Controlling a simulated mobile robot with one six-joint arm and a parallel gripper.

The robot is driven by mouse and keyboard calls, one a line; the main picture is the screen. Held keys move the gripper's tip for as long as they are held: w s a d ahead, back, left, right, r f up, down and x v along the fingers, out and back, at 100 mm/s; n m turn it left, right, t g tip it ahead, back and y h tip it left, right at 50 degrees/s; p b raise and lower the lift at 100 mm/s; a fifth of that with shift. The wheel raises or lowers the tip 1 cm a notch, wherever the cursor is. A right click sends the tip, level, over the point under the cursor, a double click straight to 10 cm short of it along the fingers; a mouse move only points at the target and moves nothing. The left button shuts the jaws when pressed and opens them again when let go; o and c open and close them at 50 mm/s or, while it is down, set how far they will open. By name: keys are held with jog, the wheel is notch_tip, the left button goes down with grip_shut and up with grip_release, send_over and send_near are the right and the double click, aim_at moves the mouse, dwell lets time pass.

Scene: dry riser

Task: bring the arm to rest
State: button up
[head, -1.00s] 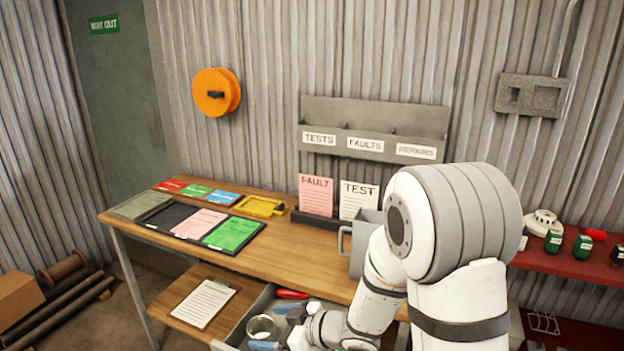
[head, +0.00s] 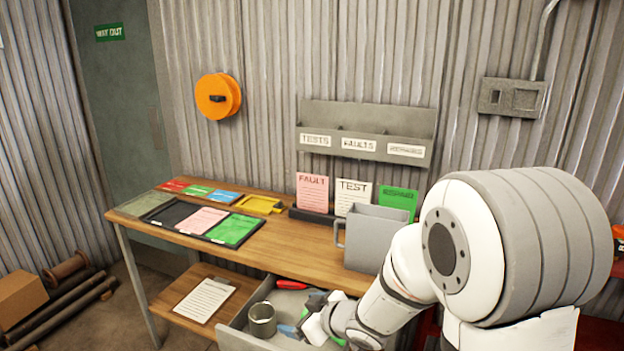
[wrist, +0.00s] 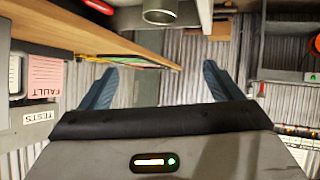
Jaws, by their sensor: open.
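My gripper (wrist: 160,85) is open in the wrist view, with two blue fingers wide apart and nothing between them. In the head view my white arm reaches down at the right front, and its end is over or beside the open grey drawer (head: 236,337). There the fingers are hard to make out against the drawer's contents. The drawer holds a metal tin (head: 262,320) and a red-handled tool (head: 291,285). The tin also shows at the top of the wrist view (wrist: 160,11), which looks upside down.
A grey jug (head: 374,240) stands on the wooden bench (head: 275,245), close to my arm. Pink, white and green cards stand behind it. A tray with a pink card (head: 203,220) and a green card (head: 234,229) lies at the left. A clipboard (head: 205,298) lies on the lower shelf.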

jog(key=s+d+r+m+h, duration=0.2)
jog(key=d+r+m+h, duration=0.15)
jog(key=d, duration=0.35)
jog(key=s+d+r+m+h, duration=0.25)
jog(key=d+h, duration=0.25)
jog(key=d, duration=0.3)
jog(key=s+d+r+m+g, duration=0.1)
jog(key=s+m+g, duration=0.3)
jog(key=s, duration=1.2)
jog(key=shift+s+d+r+m+g, duration=0.2)
jog(key=shift+s+d+m+g, duration=0.3)
jog(key=shift+g, duration=0.4)
jog(key=shift+w+y, duration=0.15)
jog(key=shift+y, duration=0.1)
jog(key=shift+c, duration=0.4)
